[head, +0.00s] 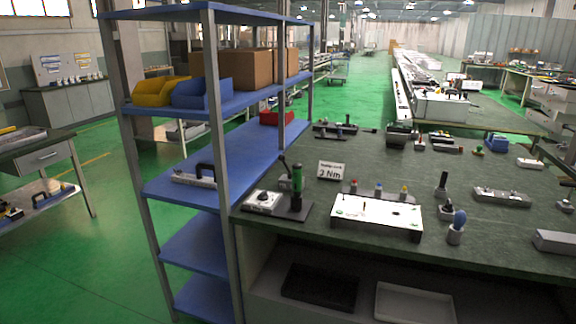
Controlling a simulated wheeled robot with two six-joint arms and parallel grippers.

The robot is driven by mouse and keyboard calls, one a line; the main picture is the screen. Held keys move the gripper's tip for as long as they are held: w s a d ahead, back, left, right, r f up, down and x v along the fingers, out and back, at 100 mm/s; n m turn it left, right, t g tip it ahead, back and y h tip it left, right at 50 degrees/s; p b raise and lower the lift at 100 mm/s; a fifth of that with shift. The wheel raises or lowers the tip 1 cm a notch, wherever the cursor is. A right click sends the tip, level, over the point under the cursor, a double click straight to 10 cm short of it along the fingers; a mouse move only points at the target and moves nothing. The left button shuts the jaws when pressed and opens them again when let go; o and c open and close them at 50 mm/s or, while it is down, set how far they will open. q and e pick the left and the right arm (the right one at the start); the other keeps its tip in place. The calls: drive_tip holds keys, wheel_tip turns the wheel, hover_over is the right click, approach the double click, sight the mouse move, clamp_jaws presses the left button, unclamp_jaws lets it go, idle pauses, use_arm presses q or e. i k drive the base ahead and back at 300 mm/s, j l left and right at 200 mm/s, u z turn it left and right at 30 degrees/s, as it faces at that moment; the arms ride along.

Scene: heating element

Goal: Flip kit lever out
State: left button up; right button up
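No part named as a kit lever can be told for certain at this size. A green and black upright tool (297,182) stands on a dark base at the left end of the green-topped workbench (330,262). A thin dark rod or handle (284,166) rises beside it, tilted a little. A white box with a black knob (262,201) sits just left of it. A white panel (375,216) lies to the right, with several small coloured-top pieces (379,188) behind it. Neither of my grippers is in view.
A blue shelf rack (208,221) stands left of the bench, with yellow and blue bins (203,92) and cardboard boxes (243,72). Two trays (415,304) lie below. Green floor (85,262) is clear at left.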

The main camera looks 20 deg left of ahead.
sight(282, 157)
drive_tip(key=i+j+z, duration=0.1)
drive_tip(key=j, duration=0.25)
drive_tip(key=i+j+z, duration=0.1)
drive_tip(key=i+j, duration=0.3)
drive_tip(key=j, duration=0.35)
drive_tip(key=i+j+z, duration=0.15)
drive_tip(key=j, duration=0.2)
drive_tip(key=i+j+z, duration=0.1)
drive_tip(key=j, duration=0.3)
drive_tip(key=i+j+z, duration=0.1)
drive_tip(key=j, duration=0.3)
